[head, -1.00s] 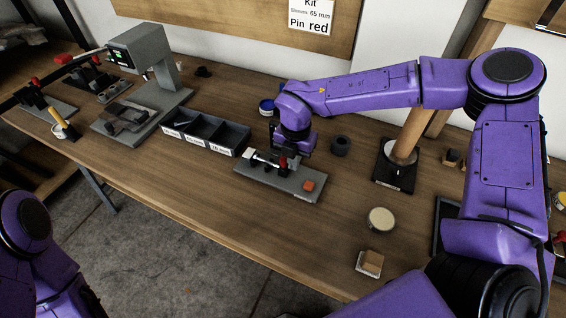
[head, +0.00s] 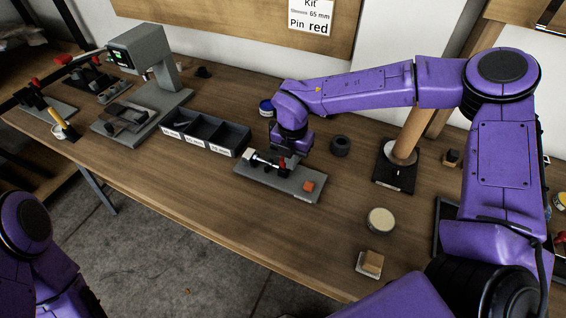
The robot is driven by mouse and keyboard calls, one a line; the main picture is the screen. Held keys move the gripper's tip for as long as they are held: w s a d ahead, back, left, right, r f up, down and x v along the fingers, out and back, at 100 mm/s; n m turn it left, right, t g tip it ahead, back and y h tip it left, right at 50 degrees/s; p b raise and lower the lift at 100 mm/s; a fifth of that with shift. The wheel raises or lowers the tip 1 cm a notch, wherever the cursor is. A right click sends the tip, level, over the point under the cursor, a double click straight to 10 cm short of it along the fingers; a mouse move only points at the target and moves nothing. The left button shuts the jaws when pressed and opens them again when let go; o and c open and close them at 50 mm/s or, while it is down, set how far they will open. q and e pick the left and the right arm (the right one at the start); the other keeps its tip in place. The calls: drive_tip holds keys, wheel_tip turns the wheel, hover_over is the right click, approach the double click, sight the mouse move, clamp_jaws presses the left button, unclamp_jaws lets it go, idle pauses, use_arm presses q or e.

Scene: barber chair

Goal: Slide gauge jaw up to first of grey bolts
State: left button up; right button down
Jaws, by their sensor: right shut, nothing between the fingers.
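The gauge (head: 255,175) is a flat grey plate on the bench with a dark jaw block and a red-topped part (head: 282,163) near its middle. A pale, silvery bolt-like piece (head: 262,160) lies along its far left part. My right gripper (head: 281,151) is shut and points down right at the jaw, close behind the red part; whether it touches the jaw cannot be told. The fingertips are partly hidden. My left gripper is out of view; only a piece of my left arm shows.
A grey press-like device (head: 150,60) stands farther left. A dark ring (head: 340,145) and a round tin (head: 381,220) lie to the right.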

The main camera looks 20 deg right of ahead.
drive_tip(key=shift+s+d, duration=0.1)
drive_tip(key=shift+s+d, duration=0.25)
drive_tip(key=shift+s, duration=0.05)
wheel_tip(320, 180, up, 8)
drive_tip(key=p, duration=0.6)
drive_tip(key=shift+p, duration=0.3)
